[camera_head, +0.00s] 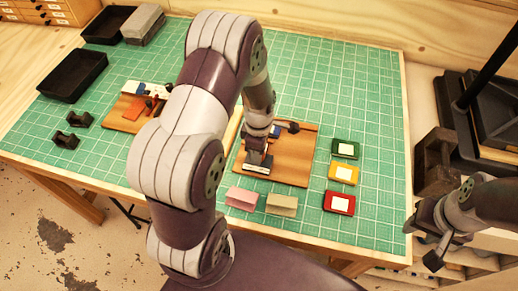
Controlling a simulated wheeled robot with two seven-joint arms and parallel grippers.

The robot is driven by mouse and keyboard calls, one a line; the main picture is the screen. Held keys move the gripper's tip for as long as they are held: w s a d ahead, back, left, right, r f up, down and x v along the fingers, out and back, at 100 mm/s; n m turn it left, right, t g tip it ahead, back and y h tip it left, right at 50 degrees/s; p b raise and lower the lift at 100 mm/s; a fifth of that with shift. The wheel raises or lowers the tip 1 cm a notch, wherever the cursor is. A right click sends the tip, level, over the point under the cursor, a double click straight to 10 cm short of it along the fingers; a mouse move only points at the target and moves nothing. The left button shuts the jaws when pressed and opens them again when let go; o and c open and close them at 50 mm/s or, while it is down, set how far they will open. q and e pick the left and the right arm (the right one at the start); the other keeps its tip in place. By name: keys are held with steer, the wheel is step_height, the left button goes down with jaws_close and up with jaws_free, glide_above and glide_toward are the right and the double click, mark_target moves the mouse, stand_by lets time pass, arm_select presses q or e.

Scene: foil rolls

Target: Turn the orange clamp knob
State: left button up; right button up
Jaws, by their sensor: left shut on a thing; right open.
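My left gripper (258,155) is low over the right-hand wooden board (295,165). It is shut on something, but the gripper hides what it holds. I cannot make out an orange clamp knob there. A small orange-red piece (134,108) shows on another wooden board (118,122) to the left, beside blue, white and dark parts; my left arm partly covers that board. My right gripper (427,240) is open and empty, off the table's right edge.
Green, yellow and red cases (343,173) line the mat's right side. Pink (242,198) and pale green (281,204) blocks lie at the front. Black trays (73,76) stand back left, and two black brackets (66,139) front left. The mat's back right (345,85) is clear.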

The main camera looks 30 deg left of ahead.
arm_select(q)
steer(key=shift+w+r+n, duration=0.1)
steer(key=shift+w+n, duration=0.05)
steer(key=shift+n, duration=1.35)
steer(key=o, duration=1)
steer(key=shift+o, duration=0.3)
steer(key=shift+a, duration=0.1)
step_height(320, 180, up, 12)
steer(key=b, duration=0.2)
steer(key=shift+r, duration=0.25)
steer(key=shift+a, duration=0.1)
